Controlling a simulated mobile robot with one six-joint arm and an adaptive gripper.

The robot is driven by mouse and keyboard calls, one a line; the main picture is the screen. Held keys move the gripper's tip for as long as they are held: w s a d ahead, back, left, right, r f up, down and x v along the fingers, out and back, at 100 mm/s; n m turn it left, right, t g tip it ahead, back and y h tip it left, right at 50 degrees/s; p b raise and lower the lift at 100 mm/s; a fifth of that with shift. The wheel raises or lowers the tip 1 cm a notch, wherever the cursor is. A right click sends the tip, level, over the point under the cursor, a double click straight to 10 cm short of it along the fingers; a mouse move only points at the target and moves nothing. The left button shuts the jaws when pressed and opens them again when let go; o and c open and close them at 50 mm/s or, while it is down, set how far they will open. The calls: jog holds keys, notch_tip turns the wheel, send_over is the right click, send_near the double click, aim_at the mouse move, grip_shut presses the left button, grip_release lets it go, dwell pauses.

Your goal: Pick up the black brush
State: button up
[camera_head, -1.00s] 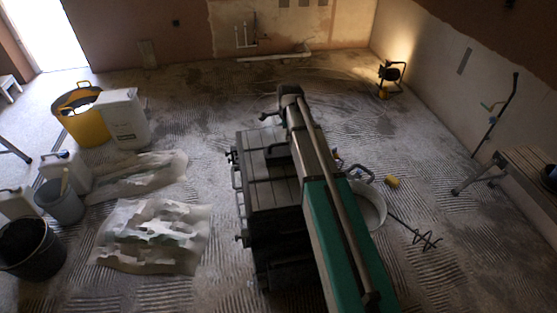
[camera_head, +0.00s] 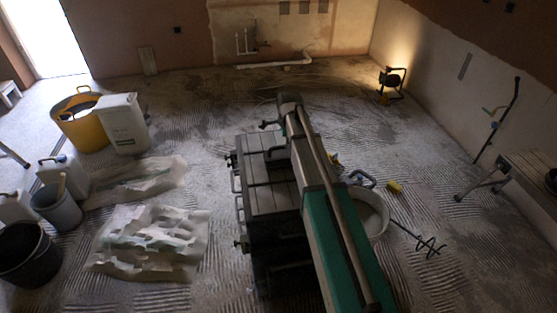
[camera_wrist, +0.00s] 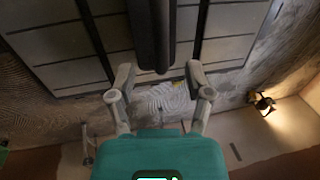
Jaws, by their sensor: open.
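A long dark bar that appears to be the black brush (camera_wrist: 152,35) lies over the grooved top of the tool chest (camera_wrist: 62,42) in the wrist view. Its near end points toward the gap between my fingers. In the head view a dark shape (camera_head: 277,153) on the chest (camera_head: 262,198), partly behind my arm, is probably the same thing. My gripper (camera_wrist: 158,78) is open, with one finger to each side of the bar's near end. I see no contact. The gripper's fingers are hard to make out in the head view.
A bucket (camera_head: 377,222) and a mixing paddle (camera_head: 430,245) are right of my arm. Plastic sheets (camera_head: 150,240), a yellow tub (camera_head: 78,125) and several containers are at left. A lit lamp (camera_head: 391,82) stands at the back right. The back floor is mostly clear.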

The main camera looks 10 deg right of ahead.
aim_at(284, 148)
jog(key=shift+w+a+f+b, duration=0.1)
jog(key=shift+w+f+b, duration=0.1)
jog(key=shift+f+b, duration=0.65)
jog(key=shift+w+a+f+b, duration=0.1)
jog(key=shift+w+f+b, duration=0.05)
jog(key=shift+f+b, duration=0.65)
jog(key=shift+w+f+b, duration=0.2)
jog(key=shift+f+b, duration=0.55)
jog(key=shift+f, duration=0.1)
grip_shut()
